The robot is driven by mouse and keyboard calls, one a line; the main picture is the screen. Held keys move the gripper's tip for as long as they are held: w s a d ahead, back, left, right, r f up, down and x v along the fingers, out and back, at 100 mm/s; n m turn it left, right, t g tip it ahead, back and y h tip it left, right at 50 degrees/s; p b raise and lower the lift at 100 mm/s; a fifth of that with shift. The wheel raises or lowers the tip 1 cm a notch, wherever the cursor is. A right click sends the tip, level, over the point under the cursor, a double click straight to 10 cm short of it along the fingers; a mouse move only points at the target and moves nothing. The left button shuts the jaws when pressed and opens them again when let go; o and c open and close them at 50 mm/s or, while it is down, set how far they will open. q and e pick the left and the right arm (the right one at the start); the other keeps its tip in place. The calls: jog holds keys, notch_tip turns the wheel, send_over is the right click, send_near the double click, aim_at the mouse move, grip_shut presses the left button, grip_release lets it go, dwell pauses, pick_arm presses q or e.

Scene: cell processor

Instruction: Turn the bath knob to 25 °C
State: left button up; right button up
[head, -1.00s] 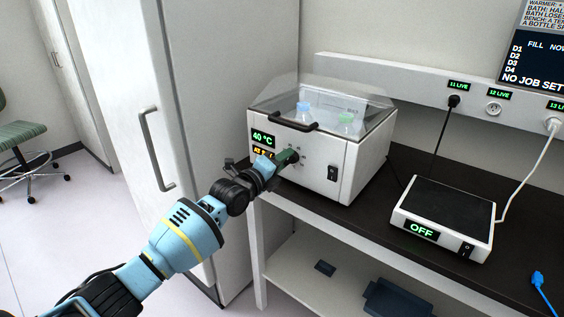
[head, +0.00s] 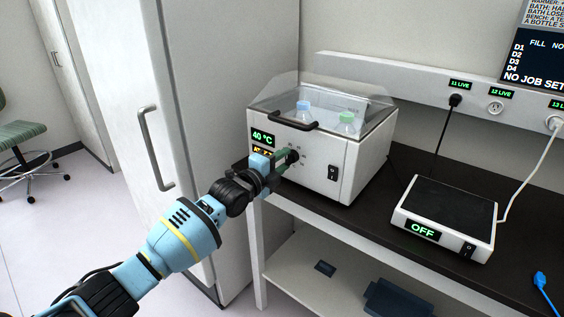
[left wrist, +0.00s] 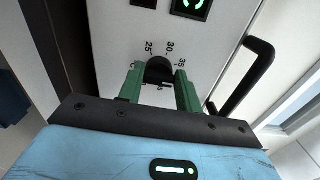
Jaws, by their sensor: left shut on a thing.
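The bath (head: 345,165) is a white box with a clear lid on the dark bench. Its green display (head: 263,138) reads 40 °C; an amber line below is partly hidden by my gripper. The dark round knob (head: 294,156) is on its front; it also shows in the left wrist view (left wrist: 158,70), with scale marks 25, 30 and 35 around it. My left gripper (head: 286,162) is shut on the knob, one green finger on each side, as the left wrist view (left wrist: 160,88) shows. I cannot make out the knob's pointer. My right gripper is not in view.
The bath has a black lid handle (head: 293,122), a rocker switch (head: 333,173) and two capped bottles inside. A warmer plate (head: 445,218) reading OFF stands to the right. A tall white cabinet (head: 115,90) with a grey handle is close on the left.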

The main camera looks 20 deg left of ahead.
pick_arm(q)
jog(key=n, duration=1.2)
jog(key=shift+d+f+n, duration=0.15)
jog(key=shift+f+n, duration=0.2)
jog(key=shift+n, duration=0.05)
jog(key=n, duration=0.6)
jog(key=shift+s+d, duration=0.15)
jog(key=shift+d, duration=0.05)
jog(key=n, duration=0.6)
jog(key=shift+d+r+n, duration=0.1)
jog(key=shift+d+n, duration=0.05)
jog(key=shift+n, duration=0.15)
jog(key=o, duration=1)
